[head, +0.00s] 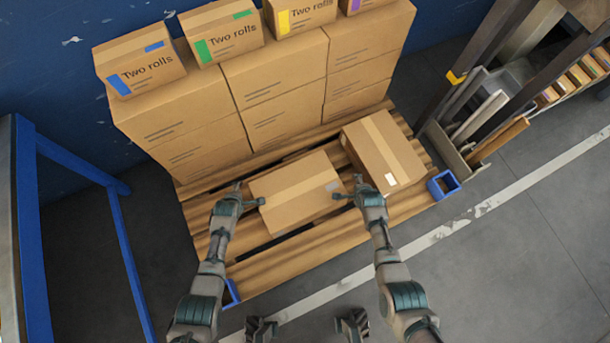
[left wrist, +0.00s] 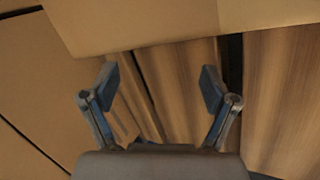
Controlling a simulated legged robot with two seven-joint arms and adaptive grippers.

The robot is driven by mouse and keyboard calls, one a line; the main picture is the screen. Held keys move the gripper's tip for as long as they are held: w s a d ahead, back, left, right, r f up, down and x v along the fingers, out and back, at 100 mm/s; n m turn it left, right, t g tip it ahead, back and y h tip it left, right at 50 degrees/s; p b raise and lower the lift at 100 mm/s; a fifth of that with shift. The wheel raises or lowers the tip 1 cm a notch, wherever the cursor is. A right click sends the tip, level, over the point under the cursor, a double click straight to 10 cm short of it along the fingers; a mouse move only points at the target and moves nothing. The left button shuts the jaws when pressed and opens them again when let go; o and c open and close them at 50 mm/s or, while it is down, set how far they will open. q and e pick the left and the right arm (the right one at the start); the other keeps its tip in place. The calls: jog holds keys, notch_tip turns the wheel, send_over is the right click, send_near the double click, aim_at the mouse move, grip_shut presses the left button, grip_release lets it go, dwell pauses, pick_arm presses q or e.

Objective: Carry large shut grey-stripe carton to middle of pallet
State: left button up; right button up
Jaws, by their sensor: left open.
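A large shut carton (head: 292,194) with a small grey mark at its right end lies at the middle front of the wooden pallet (head: 275,273), slightly turned. My left gripper (head: 239,194) is open at its left end, with nothing between its fingers. In the left wrist view the open fingers (left wrist: 160,88) stand over pallet slats, and the edge of a carton (left wrist: 150,18) is just ahead of them. My right gripper (head: 352,190) is at the carton's right end; its fingers are too small to read. Contact at either end is unclear.
A second large carton (head: 385,148) with a white label stands close on the right. Stacked cartons (head: 180,110) fill the back, topped by small "Two rolls" boxes (head: 224,35). A blue frame (head: 115,215) stands left, a rack (head: 480,90) right. Front slats are bare.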

dwell(0.5)
pick_arm(q)
jog(key=v, duration=1.2)
pick_arm(e)
jog(key=v, duration=1.1)
jog(key=shift+s+r, duration=0.25)
jog(key=shift+r, duration=0.1)
pick_arm(q)
jog(key=shift+w, duration=0.1)
